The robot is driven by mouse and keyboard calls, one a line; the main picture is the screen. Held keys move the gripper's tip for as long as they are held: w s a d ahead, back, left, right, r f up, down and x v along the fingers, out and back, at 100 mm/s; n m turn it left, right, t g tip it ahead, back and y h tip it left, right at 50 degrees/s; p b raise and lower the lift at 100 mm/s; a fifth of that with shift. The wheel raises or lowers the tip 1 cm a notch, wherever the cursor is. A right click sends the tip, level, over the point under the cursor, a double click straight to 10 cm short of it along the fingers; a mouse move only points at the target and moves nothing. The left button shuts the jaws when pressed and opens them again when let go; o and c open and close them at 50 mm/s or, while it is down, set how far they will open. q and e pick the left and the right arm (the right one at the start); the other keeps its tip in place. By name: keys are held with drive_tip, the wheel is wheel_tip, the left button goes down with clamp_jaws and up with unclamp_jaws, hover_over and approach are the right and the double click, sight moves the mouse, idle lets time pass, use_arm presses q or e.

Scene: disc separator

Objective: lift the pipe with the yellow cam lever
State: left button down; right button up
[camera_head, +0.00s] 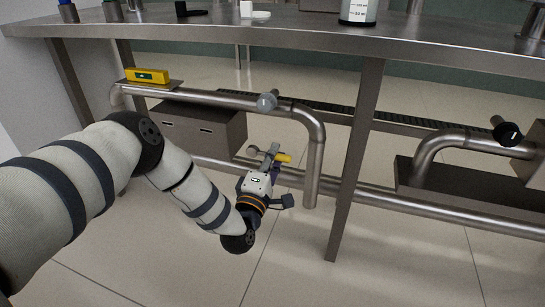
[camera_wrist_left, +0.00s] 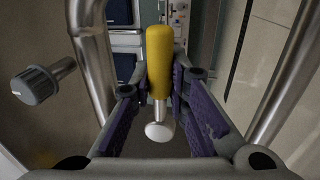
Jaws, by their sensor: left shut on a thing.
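My left gripper (camera_head: 271,168) is below the bench, near the downturned end of the bent pipe. The yellow cam lever (camera_head: 283,157) shows at its fingertips, next to a short grey metal part. In the left wrist view, the yellow lever (camera_wrist_left: 160,62) stands between the two purple-padded fingers of my left gripper (camera_wrist_left: 162,90). Its metal stem ends in a round silver knob, nearer the camera. The fingers are closed around the lever. The pipe joined to the lever is mostly hidden, and I cannot tell whether it is off its support. My right gripper is not in view.
The bent steel pipe (camera_head: 315,150) comes down right of my gripper, with a grey knob (camera_head: 267,102) on it. A table leg (camera_head: 355,165) stands further right. A grey box (camera_head: 200,128) is behind left. The bench top (camera_head: 270,38) is overhead. Floor in front is clear.

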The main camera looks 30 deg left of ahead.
use_arm(q)
drive_tip(key=shift+d+r, duration=0.1)
drive_tip(key=shift+d, duration=0.1)
idle(0.3)
drive_tip(key=c, duration=1.5)
unclamp_jaws()
drive_tip(key=shift+c, duration=0.2)
drive_tip(key=v, duration=1.2)
